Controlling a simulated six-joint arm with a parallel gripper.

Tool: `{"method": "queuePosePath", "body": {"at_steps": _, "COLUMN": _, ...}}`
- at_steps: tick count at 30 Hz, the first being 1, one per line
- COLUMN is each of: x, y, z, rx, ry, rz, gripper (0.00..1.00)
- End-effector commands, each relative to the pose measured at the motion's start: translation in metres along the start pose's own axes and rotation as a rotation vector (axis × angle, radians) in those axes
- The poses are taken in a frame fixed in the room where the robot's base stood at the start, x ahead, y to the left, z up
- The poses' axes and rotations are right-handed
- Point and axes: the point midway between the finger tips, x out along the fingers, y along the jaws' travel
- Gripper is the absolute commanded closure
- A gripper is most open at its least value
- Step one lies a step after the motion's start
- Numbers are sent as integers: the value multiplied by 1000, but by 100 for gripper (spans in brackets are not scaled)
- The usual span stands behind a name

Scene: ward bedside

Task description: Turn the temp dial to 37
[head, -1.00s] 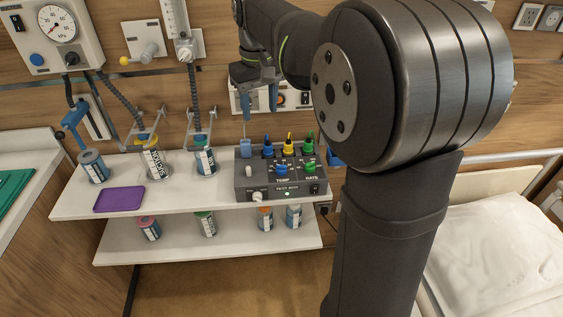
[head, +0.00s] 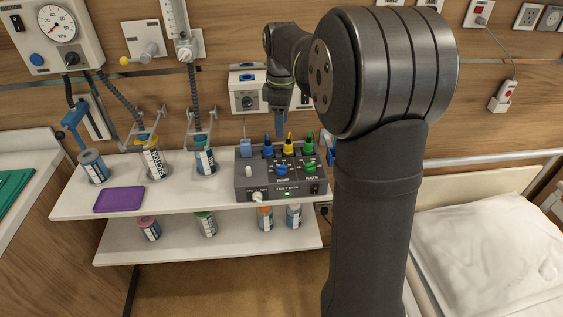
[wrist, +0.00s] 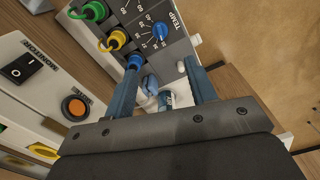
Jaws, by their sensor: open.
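The temp dial (head: 282,170) is a blue knob on the sloped face of a dark grey box (head: 244,184) on the upper shelf. In the wrist view the dial (wrist: 160,31) sits beyond my fingertips, beside the word TEMP; its pointer reading is too small to tell. My gripper (head: 280,130) is open and empty, above the back of the box near the blue and yellow plugs. In the wrist view its two blue fingers (wrist: 162,68) are spread and apart from the dial.
Blue, yellow (head: 289,146) and green plugs stand along the box's back. A green rate dial (head: 309,169) is right of the temp dial, and a white knob (head: 258,196) sits on the front. A wall unit (head: 247,99) is behind my gripper. Several cans stand left.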

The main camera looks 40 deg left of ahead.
Motion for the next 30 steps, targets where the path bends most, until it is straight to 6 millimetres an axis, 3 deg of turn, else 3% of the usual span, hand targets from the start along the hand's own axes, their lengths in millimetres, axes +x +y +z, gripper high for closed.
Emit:
{"method": "queuePosePath", "body": {"at_steps": 12, "x": 92, "y": -1, "z": 0, "rx": 1, "ry": -2, "rz": -4, "gripper": 49}}
{"method": "queuePosePath", "body": {"at_steps": 18, "x": 127, "y": 0, "z": 0, "rx": 1, "ry": -1, "rz": -2, "gripper": 49}}
{"method": "queuePosePath", "body": {"at_steps": 24, "x": 145, "y": 0, "z": 0, "rx": 1, "ry": 0, "rz": 0, "gripper": 49}}
{"method": "queuePosePath", "body": {"at_steps": 30, "x": 148, "y": 0, "z": 0, "rx": 1, "ry": 0, "rz": 1, "gripper": 49}}
